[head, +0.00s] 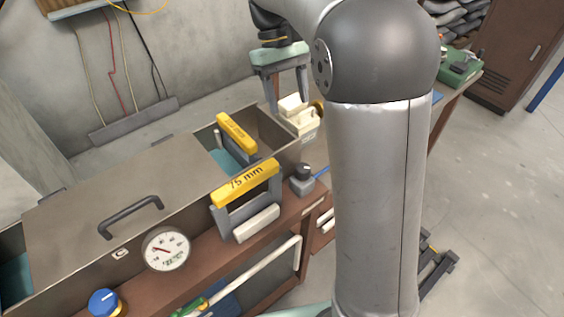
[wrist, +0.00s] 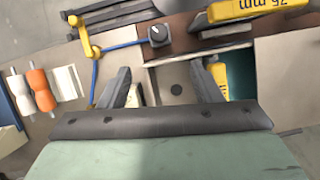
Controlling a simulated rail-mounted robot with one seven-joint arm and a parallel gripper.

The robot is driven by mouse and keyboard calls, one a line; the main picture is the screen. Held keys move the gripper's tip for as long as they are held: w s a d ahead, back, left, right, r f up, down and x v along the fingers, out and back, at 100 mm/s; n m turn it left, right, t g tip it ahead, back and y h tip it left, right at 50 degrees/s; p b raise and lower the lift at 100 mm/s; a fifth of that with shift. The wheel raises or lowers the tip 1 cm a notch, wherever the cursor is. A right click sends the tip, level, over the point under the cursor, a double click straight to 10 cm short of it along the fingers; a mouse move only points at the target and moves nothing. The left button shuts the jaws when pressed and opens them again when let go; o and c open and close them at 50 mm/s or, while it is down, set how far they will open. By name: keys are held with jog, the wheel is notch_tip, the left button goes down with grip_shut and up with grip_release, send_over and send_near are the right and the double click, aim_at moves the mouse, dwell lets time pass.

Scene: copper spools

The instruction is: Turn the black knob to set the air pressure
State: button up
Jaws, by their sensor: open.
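The black knob (head: 303,178) sits on a small grey block at the right end of the brown bench, beside the metal tank, with a blue hose leaving it. In the wrist view the black knob (wrist: 158,35) is near the top centre, with a pale mark on its top. My gripper (head: 287,98) is open beyond the knob in the head view, above the tank's far right corner. In the wrist view my gripper (wrist: 163,88) has its two dark fingers spread, with nothing held between them. The knob lies ahead of the fingertips, apart from them.
A round dial gauge (head: 166,249) with a red needle is on the tank front. Yellow-handled frames (head: 246,183), one marked 75 mm, stand at the tank opening. A blue knob (head: 104,302) is at lower left. A yellow fitting (wrist: 88,45) and blue hose lie left of the knob.

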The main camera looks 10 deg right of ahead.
aim_at(303, 166)
jog(key=x, duration=1.7)
jog(key=shift+w+f, duration=0.1)
jog(key=shift+f, duration=0.05)
jog(key=c, duration=1)
